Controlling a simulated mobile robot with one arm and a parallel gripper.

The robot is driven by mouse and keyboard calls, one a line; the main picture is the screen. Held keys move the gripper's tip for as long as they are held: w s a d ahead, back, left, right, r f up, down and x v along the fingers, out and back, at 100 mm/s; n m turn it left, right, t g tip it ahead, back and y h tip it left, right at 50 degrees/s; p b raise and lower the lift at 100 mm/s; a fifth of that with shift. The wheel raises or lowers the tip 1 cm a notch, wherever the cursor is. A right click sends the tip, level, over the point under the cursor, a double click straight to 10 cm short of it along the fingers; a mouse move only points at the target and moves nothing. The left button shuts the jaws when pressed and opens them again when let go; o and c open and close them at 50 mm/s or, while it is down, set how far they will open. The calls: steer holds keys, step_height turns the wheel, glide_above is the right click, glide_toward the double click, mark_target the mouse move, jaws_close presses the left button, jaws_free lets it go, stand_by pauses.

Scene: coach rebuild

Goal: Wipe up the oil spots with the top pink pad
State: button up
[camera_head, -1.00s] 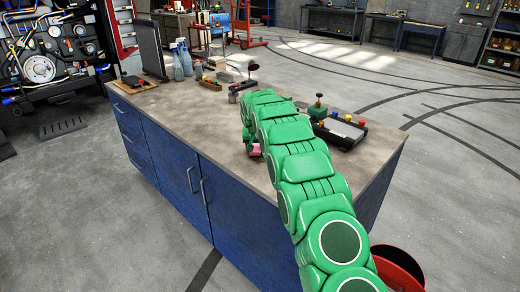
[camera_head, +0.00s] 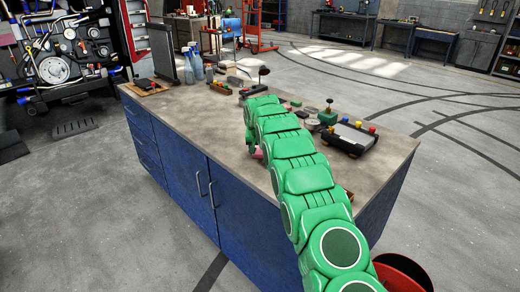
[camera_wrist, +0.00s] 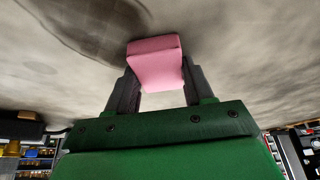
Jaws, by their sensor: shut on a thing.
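The pink pad (camera_wrist: 157,62) is between the two fingers of my gripper (camera_wrist: 158,88) in the wrist view, and my gripper is shut on it. A sliver of the pad (camera_head: 257,153) shows beside my green arm in the head view; the gripper itself is hidden there. The pad is over or on the workbench top (camera_head: 205,125); I cannot tell if it touches. A large dark oil-like patch (camera_wrist: 85,30) lies left of and beyond the pad in the wrist view. A fainter small spot (camera_wrist: 40,67) is farther left. Oil spots are not clear in the head view.
A black tray with coloured knobs (camera_head: 350,138) stands on the bench's right side. Spray bottles (camera_head: 192,65) and a dark panel (camera_head: 167,62) stand at the back left. A red bin (camera_head: 405,272) is on the floor at lower right. The bench's left front is clear.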

mark_target(257, 154)
steer(key=shift+s+a, duration=0.3)
steer(key=shift+s, duration=0.05)
steer(key=shift+s+d, duration=4.5)
steer(key=shift+d, duration=0.1)
steer(key=shift+s+d, duration=0.3)
steer(key=shift+s, duration=0.2)
steer(key=shift+s+a, duration=0.35)
steer(key=shift+a, duration=0.15)
steer(key=shift+w+a, duration=0.1)
steer(key=shift+a, duration=0.1)
steer(key=shift+w+a, duration=0.5)
steer(key=shift+w, duration=0.05)
steer(key=shift+w+a+r, duration=0.1)
steer(key=shift+w+a, duration=3.4)
steer(key=shift+w, duration=0.05)
steer(key=shift+w+a, duration=0.6)
steer(key=shift+a, duration=0.1)
steer(key=shift+r, duration=3.85)
